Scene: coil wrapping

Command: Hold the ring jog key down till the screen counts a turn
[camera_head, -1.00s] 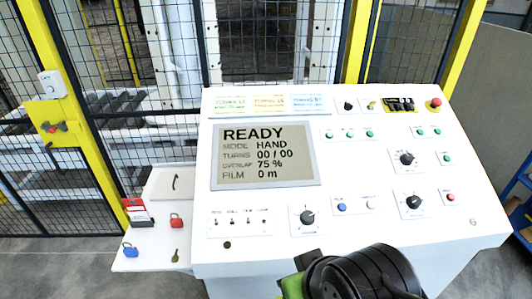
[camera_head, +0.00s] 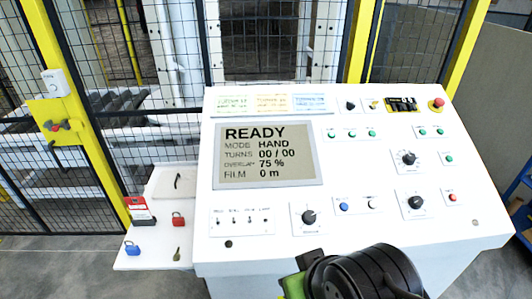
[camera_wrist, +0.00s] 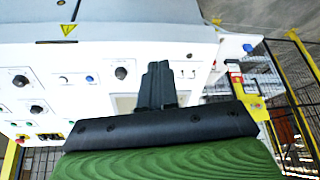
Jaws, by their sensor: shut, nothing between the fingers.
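The white sloped console (camera_head: 455,212) carries a screen (camera_head: 267,155) reading READY, MODE HAND, TURNS 00 / 00, OVERLAP 75 %, FILM 0 m. Low on the panel are a blue key (camera_head: 342,207) and a white key (camera_head: 371,204) side by side. Their labels are too small to read, so I cannot tell which is the ring jog key. The blue key also shows in the wrist view (camera_wrist: 89,78), to the left of my gripper (camera_wrist: 159,68). My gripper is shut and empty, pointing towards the console and covering part of the screen there. Contact with a key is not visible.
A black rotary knob (camera_head: 308,217) sits left of the blue key. A red emergency button (camera_head: 437,103) is at the top right. A side shelf (camera_head: 150,255) holds red and blue padlocks. Yellow-framed mesh fencing stands behind.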

